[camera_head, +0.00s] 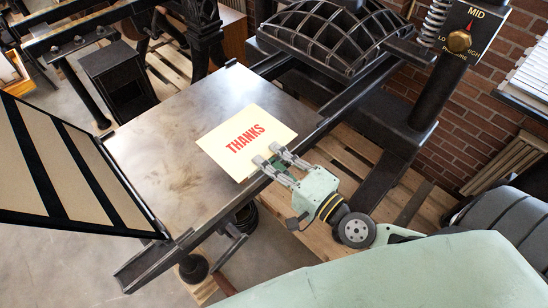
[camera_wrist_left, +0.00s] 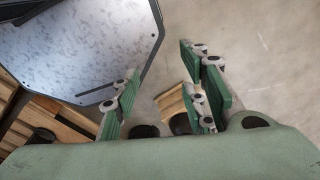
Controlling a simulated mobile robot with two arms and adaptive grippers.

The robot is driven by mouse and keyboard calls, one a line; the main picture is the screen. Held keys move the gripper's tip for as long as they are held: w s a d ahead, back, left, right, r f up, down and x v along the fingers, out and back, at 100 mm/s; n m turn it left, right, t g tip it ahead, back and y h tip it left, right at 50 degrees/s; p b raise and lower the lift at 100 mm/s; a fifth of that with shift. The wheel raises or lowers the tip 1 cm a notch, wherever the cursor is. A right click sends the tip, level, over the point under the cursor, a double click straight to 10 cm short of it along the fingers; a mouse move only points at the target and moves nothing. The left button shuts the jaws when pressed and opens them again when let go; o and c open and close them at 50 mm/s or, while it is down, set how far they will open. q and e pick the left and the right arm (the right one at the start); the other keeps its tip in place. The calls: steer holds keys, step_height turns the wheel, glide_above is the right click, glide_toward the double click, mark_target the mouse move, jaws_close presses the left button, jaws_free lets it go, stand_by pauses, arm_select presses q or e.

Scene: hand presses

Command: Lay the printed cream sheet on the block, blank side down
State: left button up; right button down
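The cream sheet (camera_head: 224,133), printed with THANKS in red, lies face up on the flat grey metal press bed (camera_head: 175,125), near its right edge. I cannot pick out a separate block under it. My right gripper (camera_head: 268,155) reaches over the sheet's lower right edge. Its two fingers look apart, with their tips over the printed face; whether they touch the sheet is unclear. The sheet's underside is hidden. My left gripper (camera_wrist_left: 160,75) is open and empty in the left wrist view; it does not show in the head view.
A frame with tan panels and black bars (camera_head: 85,165) stands open at the left. A black ribbed press part (camera_head: 335,35) and a column with a pressure dial (camera_head: 459,41) stand behind. Dark rails border the bed. Its left and middle are clear.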

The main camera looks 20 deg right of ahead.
arm_select(q)
step_height(320, 180, down, 7)
steer(key=b, duration=0.6)
steer(key=shift+a+b, duration=0.25)
steer(key=shift+b, duration=0.05)
arm_select(e)
step_height(320, 180, down, 7)
steer(key=shift+r, duration=0.15)
arm_select(q)
steer(key=shift+r, duration=0.1)
arm_select(e)
steer(key=c, duration=1.9)
jaws_free()
steer(key=shift+s, duration=0.1)
steer(key=shift+o, duration=0.2)
steer(key=shift+o, duration=0.7)
arm_select(q)
steer(key=shift+a, duration=0.1)
